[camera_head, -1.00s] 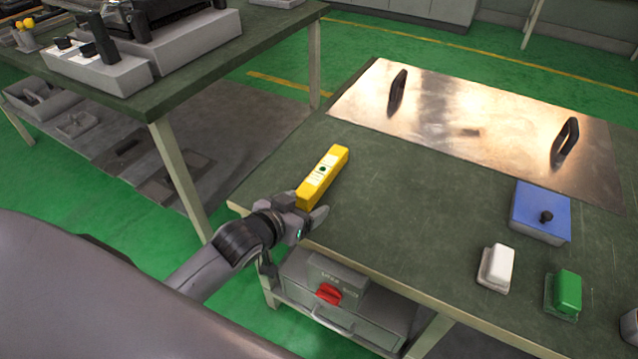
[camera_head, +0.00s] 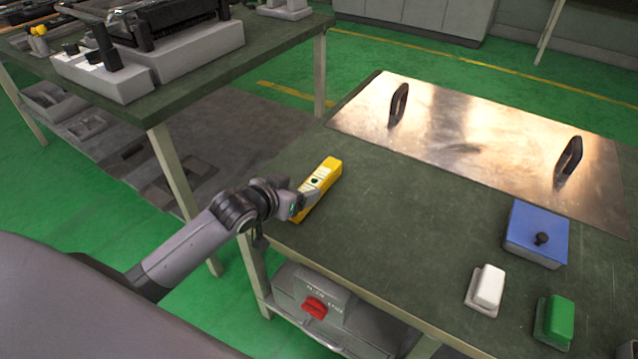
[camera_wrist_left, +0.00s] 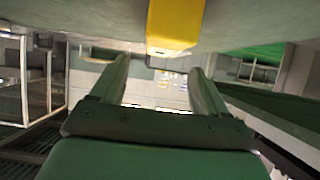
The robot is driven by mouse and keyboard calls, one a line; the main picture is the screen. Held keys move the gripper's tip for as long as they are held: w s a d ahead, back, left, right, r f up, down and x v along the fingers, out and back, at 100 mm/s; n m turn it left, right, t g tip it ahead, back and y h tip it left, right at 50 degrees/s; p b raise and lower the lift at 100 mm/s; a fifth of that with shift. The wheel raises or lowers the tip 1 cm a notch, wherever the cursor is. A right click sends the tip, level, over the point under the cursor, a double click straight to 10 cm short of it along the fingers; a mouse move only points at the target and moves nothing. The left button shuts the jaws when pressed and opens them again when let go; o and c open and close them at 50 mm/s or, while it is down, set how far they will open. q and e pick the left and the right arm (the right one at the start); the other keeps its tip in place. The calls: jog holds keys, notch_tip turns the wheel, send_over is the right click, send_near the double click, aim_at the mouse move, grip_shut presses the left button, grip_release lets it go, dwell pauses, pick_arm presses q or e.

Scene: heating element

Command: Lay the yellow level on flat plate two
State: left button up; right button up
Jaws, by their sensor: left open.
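The yellow level (camera_head: 322,178) lies on the green tabletop near its left edge. My left gripper (camera_head: 302,203) is at the near end of the level, low over the table edge. In the left wrist view its two fingers (camera_wrist_left: 160,68) are spread, and the end of the yellow level (camera_wrist_left: 173,28) shows just beyond the gap between them. I see no grip on it. A flat shiny metal plate (camera_head: 455,150) with two black upright handles lies at the back of the same table; its label cannot be read. My right gripper is not in view.
A blue box (camera_head: 537,228) with a black knob, a white block (camera_head: 487,288) and a green block (camera_head: 555,320) stand at the right. The tabletop between level and plate is clear. Another table (camera_head: 255,65) with equipment stands at the left.

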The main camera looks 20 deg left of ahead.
aim_at(313, 183)
pick_arm(q)
jog(key=shift+w+f, duration=0.25)
jog(key=shift+w, duration=0.1)
jog(key=b+x, duration=0.2)
jog(key=x, duration=0.3)
jog(key=shift+w+d+f, duration=0.1)
jog(key=shift+w+f, duration=0.15)
jog(key=shift+w, duration=0.2)
jog(key=c, duration=1.3)
jog(key=shift+r, duration=0.15)
